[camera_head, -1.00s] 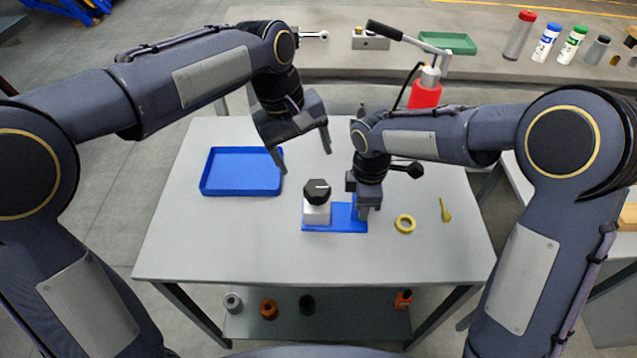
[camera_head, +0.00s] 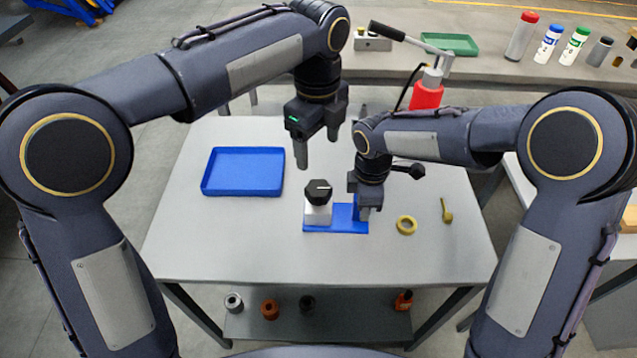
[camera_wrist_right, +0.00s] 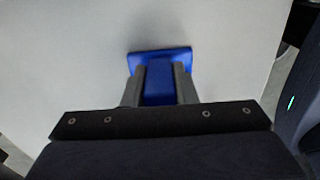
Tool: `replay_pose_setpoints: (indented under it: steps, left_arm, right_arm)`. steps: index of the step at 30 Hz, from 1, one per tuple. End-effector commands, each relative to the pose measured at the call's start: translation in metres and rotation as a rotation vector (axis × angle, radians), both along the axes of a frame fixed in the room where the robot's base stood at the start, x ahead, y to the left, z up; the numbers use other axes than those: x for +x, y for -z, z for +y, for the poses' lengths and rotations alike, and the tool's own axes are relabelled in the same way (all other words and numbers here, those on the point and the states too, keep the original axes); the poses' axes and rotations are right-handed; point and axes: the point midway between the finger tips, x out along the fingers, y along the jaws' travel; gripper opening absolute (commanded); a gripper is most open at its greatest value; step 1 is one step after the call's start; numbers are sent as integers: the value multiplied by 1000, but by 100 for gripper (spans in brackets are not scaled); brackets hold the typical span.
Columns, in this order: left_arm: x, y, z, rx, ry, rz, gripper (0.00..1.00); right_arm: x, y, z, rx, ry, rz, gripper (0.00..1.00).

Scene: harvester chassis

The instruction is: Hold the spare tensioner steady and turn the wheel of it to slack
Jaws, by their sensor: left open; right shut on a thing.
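The spare tensioner stands on the table, with a blue base (camera_head: 338,226), a pale block (camera_head: 317,213) and a black wheel (camera_head: 318,192) with a white mark on top. My right gripper (camera_head: 368,208) is shut on the blue upright at the base's right end. In the right wrist view its fingers (camera_wrist_right: 160,85) clasp both sides of that blue upright (camera_wrist_right: 159,82). My left gripper (camera_head: 317,152) is open and empty, pointing down above and behind the wheel, apart from it.
A blue tray (camera_head: 243,172) lies left on the grey table (camera_head: 240,250). A yellow ring (camera_head: 406,225) and a small yellow tool (camera_head: 446,210) lie to the right. Several small parts sit on the lower shelf.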

Motion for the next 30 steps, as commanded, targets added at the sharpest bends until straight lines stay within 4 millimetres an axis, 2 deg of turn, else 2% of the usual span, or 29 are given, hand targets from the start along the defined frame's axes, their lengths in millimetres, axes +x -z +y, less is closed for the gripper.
replay_pose_setpoints:
  steps: [4, 8, 21, 24, 30]
  left_arm:
    - [0, 0, -1, 9, 103, -2, 71]
    - [0, 11, -1, 11, 121, -1, 71]
    - [0, 94, 0, 11, 118, 1, 71]
    - [0, 107, -1, 10, 118, 0, 71]
    - [0, 118, -1, 9, 117, -2, 71]
  right_arm:
    - [1, -1, 0, 1, 1, -3, 0]
    - [1, -1, 0, 1, 1, -3, 0]
    - [1, -1, 0, 2, 1, -3, 0]
    - [1, -1, 0, 2, 1, -3, 0]
    - [1, -1, 0, 2, 1, -3, 0]
